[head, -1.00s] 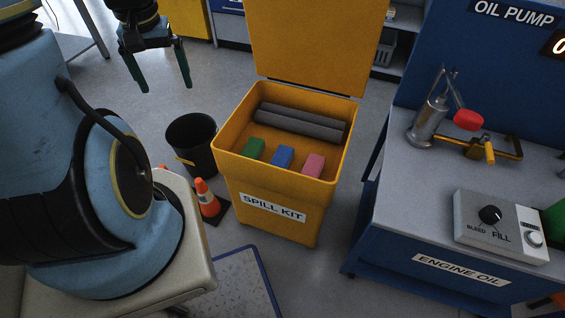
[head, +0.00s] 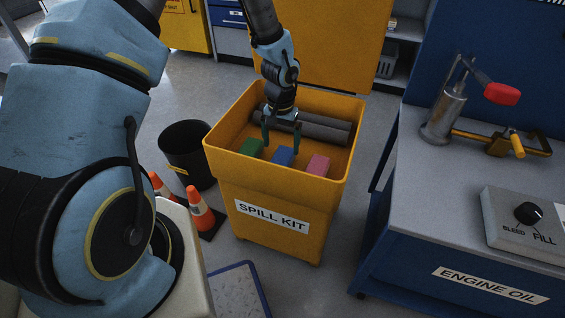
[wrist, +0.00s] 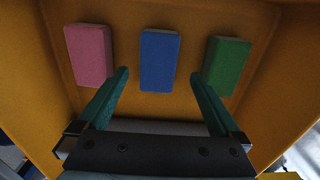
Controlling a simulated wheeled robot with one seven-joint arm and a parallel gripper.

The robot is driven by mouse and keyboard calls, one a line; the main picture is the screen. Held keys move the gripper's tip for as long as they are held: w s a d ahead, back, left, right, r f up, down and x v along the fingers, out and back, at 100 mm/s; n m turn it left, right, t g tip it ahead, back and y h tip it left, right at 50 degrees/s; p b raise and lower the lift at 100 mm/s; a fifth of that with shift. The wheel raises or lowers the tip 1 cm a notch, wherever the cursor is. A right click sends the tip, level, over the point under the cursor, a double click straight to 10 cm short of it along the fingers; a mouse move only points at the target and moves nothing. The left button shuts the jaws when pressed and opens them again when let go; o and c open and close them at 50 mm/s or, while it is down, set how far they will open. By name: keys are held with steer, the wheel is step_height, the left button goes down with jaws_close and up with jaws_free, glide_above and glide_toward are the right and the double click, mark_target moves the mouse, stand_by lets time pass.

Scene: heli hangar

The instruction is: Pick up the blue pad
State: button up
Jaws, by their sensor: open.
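The blue pad (head: 282,156) lies in the yellow spill kit bin (head: 284,192), between a green pad (head: 251,147) and a pink pad (head: 318,164). In the wrist view the blue pad (wrist: 159,60) is at the top middle, with the pink pad (wrist: 89,54) on its left and the green pad (wrist: 226,65) on its right. My gripper (head: 282,145) is open and empty, inside or just above the bin opening. In the wrist view its fingers (wrist: 160,72) point toward the pads, spread on either side of the blue pad's line. They appear apart from it.
Grey rolls (head: 325,126) lie at the bin's back, behind my gripper. The bin's raised lid (head: 335,40) stands behind. A black bucket (head: 186,152) and orange cones (head: 199,208) are to the left. The oil bench (head: 440,200) is to the right.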

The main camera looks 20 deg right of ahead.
mark_target(282, 156)
steer(key=shift+d+f, duration=0.15)
steer(key=shift+f, duration=1.45)
steer(key=shift+d+f, duration=0.1)
steer(key=shift+f, duration=1.45)
steer(key=c, duration=1.5)
steer(key=shift+o, duration=0.2)
step_height(282, 156, up, 10)
steer(key=shift+r, duration=0.1)
